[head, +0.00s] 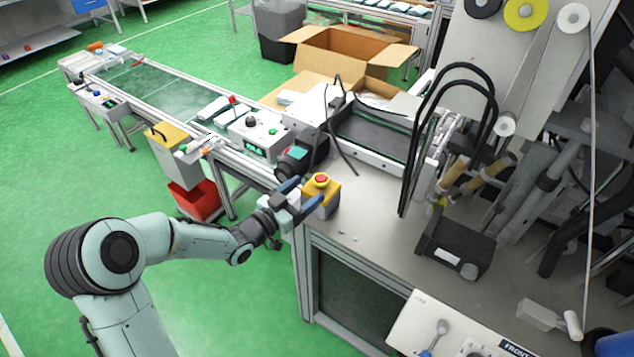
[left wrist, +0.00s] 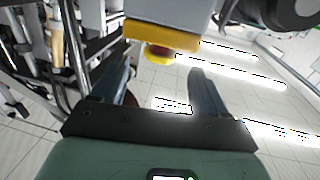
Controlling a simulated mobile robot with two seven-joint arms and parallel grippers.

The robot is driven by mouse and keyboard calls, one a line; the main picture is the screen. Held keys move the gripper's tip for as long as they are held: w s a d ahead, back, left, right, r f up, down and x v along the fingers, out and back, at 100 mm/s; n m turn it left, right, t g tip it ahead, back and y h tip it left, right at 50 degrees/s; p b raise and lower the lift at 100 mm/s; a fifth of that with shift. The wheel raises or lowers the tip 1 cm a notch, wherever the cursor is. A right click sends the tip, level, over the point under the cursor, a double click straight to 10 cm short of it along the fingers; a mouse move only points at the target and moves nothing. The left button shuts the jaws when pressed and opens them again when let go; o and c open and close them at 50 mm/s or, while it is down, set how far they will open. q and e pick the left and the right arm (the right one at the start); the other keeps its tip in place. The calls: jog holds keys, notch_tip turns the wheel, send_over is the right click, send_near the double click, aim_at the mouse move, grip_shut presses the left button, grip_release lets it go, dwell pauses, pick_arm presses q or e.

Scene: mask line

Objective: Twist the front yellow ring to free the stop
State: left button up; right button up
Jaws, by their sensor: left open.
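The stop is a yellow box (head: 331,203) with a red button (head: 321,179) on top, at the near left corner of the grey machine table. A yellow ring (head: 311,182) surrounds the button. My left gripper (head: 308,191) comes in from the left, its dark blue fingers open in front of the box. My right gripper is not in view.
A conveyor (head: 160,95) runs to the far left. A black block (head: 455,248) sits right on the table (head: 360,215). Green floor (head: 60,180) is clear at left.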

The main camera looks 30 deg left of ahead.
aim_at(315, 184)
pick_arm(q)
jog(key=x, duration=0.4)
jog(key=shift+w, duration=0.4)
jog(key=c, duration=1.1)
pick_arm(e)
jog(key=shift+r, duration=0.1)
